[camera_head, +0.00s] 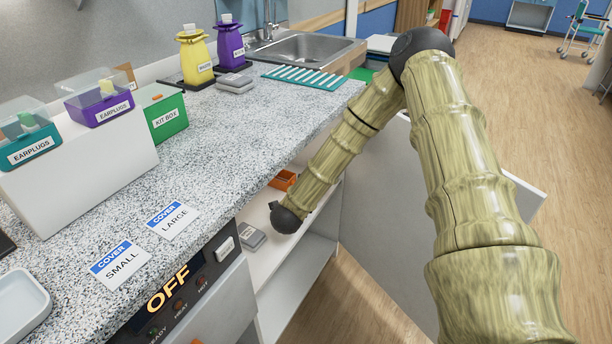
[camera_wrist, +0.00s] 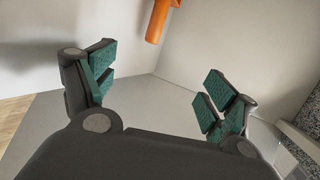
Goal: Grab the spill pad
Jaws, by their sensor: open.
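No label that I can read names the spill pad. A grey flat packet (camera_head: 252,236) with a pale label lies in the open cabinet below the counter, just left of my arm's end. Similar grey pads (camera_head: 235,83) lie stacked on the counter near the purple bottle. My gripper (camera_wrist: 158,92) is open in the wrist view, its green-padded fingers wide apart with nothing between them. In the head view my arm reaches down into the cabinet, and the fingers are hidden. No grey packet shows in the wrist view.
An orange bin (camera_head: 284,179) sits deeper in the cabinet. An orange piece (camera_wrist: 157,20) shows beyond my fingers.

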